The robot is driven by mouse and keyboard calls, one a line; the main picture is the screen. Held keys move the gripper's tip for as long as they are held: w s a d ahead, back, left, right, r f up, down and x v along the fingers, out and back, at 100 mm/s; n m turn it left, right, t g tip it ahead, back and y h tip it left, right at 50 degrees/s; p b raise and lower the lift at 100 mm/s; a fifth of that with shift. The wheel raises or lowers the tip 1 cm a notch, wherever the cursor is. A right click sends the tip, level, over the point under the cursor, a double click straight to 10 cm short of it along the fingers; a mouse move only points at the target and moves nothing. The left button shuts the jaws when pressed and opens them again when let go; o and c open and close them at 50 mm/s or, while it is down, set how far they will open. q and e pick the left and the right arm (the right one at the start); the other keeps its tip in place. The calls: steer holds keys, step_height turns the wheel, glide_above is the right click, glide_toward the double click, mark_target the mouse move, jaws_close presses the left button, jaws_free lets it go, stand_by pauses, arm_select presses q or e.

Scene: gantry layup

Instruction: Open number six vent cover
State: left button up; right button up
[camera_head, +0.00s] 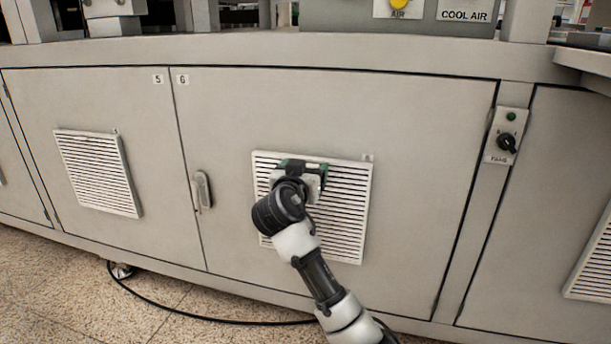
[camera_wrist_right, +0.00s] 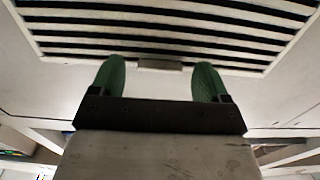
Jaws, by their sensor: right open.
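The number six vent cover (camera_head: 340,222) is a white slatted panel on the wide cabinet door beside the "6" label (camera_head: 182,79). It looks closed, flat against the door. My right gripper (camera_head: 303,166) is at its upper edge and hides part of the upper slats. In the right wrist view the gripper (camera_wrist_right: 160,80) has its two green fingers spread apart. A small tab (camera_wrist_right: 160,65) on the edge of the vent cover (camera_wrist_right: 165,47) shows between them. I cannot tell whether the fingers touch it. My left gripper is not in view.
The number five vent cover (camera_head: 98,172) is on the door to the left, closed. A door handle (camera_head: 203,190) is left of the number six vent. A switch panel (camera_head: 507,136) is to the right. A black cable (camera_head: 215,318) lies on the floor.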

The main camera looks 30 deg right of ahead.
steer(key=shift+w+d, duration=0.2)
steer(key=shift+d, duration=0.05)
steer(key=c, duration=1.3)
